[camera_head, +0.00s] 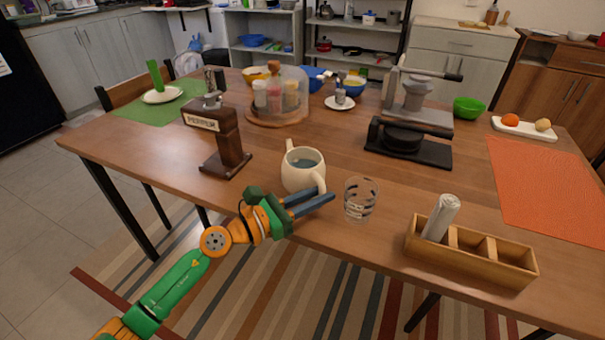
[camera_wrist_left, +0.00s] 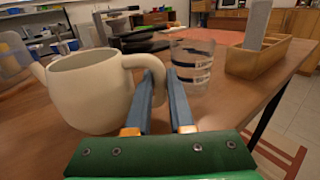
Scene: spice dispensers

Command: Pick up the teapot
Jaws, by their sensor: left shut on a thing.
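The teapot (camera_head: 302,172) is a cream, open-topped pot with a spout and a loop handle, standing upright near the table's front edge. It shows large at the left of the left wrist view (camera_wrist_left: 88,92). My left gripper (camera_head: 313,202) reaches in from the front left, its blue fingers at the teapot's handle. In the left wrist view the left gripper's fingers (camera_wrist_left: 162,92) are on either side of the handle and shut on it. The teapot's base appears to be on the table. My right gripper is in neither view.
A clear glass (camera_head: 360,198) stands just right of the teapot. A wooden divided box (camera_head: 470,252) with a white roll is at the front right. A pepper grinder (camera_head: 222,140) stands left, a domed spice stand (camera_head: 277,97) behind, and a black-based press (camera_head: 408,140) at the back right.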

